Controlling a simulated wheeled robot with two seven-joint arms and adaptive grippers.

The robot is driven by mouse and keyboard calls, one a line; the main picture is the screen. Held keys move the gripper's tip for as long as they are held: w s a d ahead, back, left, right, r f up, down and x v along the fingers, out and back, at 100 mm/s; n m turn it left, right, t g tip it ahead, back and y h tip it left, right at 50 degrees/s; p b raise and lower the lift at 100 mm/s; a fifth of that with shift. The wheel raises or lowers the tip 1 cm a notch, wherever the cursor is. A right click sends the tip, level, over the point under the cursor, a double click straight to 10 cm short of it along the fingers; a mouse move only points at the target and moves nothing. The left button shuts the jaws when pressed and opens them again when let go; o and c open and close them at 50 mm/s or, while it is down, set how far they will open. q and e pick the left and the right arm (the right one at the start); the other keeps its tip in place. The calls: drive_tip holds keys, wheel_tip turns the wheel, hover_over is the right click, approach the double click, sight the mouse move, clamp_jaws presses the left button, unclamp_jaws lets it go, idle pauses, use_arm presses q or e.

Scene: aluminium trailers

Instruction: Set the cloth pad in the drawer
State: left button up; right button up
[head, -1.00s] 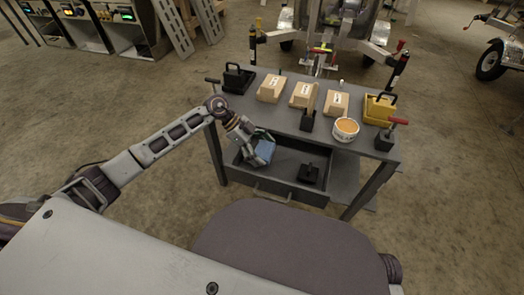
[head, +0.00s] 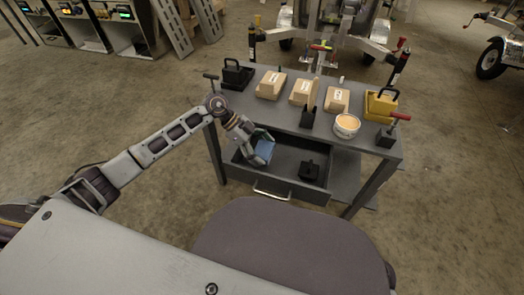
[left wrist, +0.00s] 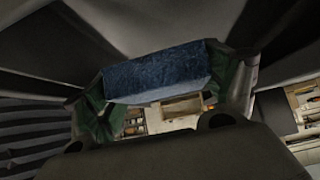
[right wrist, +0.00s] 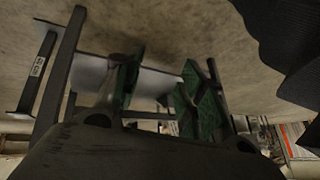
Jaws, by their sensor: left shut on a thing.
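The blue cloth pad (head: 265,150) is between the fingers of my left gripper (head: 257,159), which is shut on it. In the head view they are at the left part of the open drawer (head: 289,188) under the table top. I cannot tell whether the pad touches the drawer floor. In the left wrist view the pad (left wrist: 155,74) spans between the two green finger pads. My right gripper (right wrist: 160,88) shows in the right wrist view, with its fingers apart and nothing between them; it is hidden in the head view.
A black block with a handle (head: 308,171) sits in the drawer's right part. The table top (head: 285,113) carries several tan boxes, a round tub (head: 346,126), a yellow box (head: 379,107) and a black holder (head: 238,75). The drawer's middle is clear.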

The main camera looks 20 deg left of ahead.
sight(262, 156)
use_arm(q)
drive_tip(key=shift+f, duration=0.3)
drive_tip(key=shift+f+b, duration=0.1)
drive_tip(key=shift+b, duration=0.3)
wheel_tip(262, 156, down, 3)
drive_tip(key=b, duration=0.3)
drive_tip(key=shift+r, duration=0.2)
drive_tip(key=shift+f+b, duration=0.9)
drive_tip(key=shift+b, duration=0.55)
use_arm(e)
wheel_tip(262, 156, down, 8)
drive_tip(key=a+t+y, duration=0.1)
drive_tip(key=shift+a+f, duration=0.25)
drive_tip(key=shift+a, duration=0.05)
drive_tip(key=shift+w+r, duration=0.3)
drive_tip(key=shift+w, duration=0.05)
